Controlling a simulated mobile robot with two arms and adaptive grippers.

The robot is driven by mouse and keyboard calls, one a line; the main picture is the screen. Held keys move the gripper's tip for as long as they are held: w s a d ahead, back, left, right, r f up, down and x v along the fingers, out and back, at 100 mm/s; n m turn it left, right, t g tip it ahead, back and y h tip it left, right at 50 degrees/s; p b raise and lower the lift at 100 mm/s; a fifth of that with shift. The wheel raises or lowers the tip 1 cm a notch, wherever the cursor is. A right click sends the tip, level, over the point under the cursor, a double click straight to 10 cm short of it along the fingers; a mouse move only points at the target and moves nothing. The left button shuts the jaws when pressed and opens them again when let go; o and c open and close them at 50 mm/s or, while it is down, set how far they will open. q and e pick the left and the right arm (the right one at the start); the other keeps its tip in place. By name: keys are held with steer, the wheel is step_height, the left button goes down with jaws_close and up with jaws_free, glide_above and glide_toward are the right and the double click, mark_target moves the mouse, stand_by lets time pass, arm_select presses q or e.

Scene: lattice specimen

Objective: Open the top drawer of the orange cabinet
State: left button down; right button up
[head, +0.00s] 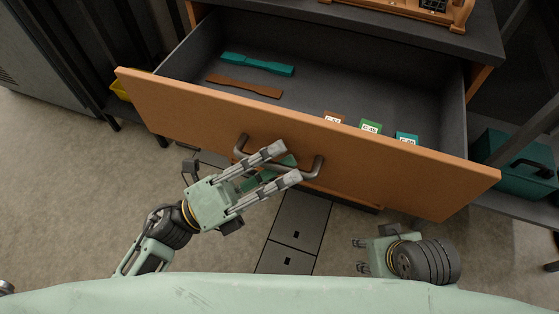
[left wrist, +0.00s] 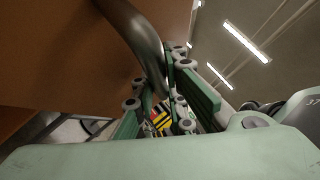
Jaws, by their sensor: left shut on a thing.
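The orange cabinet's top drawer (head: 170,105) stands pulled well out in the head view, its dark grey inside exposed. Its curved metal handle (head: 318,166) is on the orange front. My left gripper (head: 283,163) is at the handle and shut on it, with fingers above and below the bar. In the left wrist view the handle (left wrist: 140,40) runs down between the fingers, beside the orange front (left wrist: 60,50). My right gripper (head: 360,256) is low at the right, away from the drawer, with its two fingers apart and nothing between them.
In the drawer lie a teal strip (head: 257,64), a brown strip (head: 243,86) and small labelled blocks, one green (head: 370,128). A teal case (head: 515,165) sits on a shelf at right. A grey cabinet (head: 50,60) stands at left. Floor shows before the drawer.

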arm_select(q)
steer(key=shift+f, duration=0.1)
steer(key=c, duration=2)
jaws_free()
steer(key=shift+c, duration=0.2)
steer(key=v, duration=1.2)
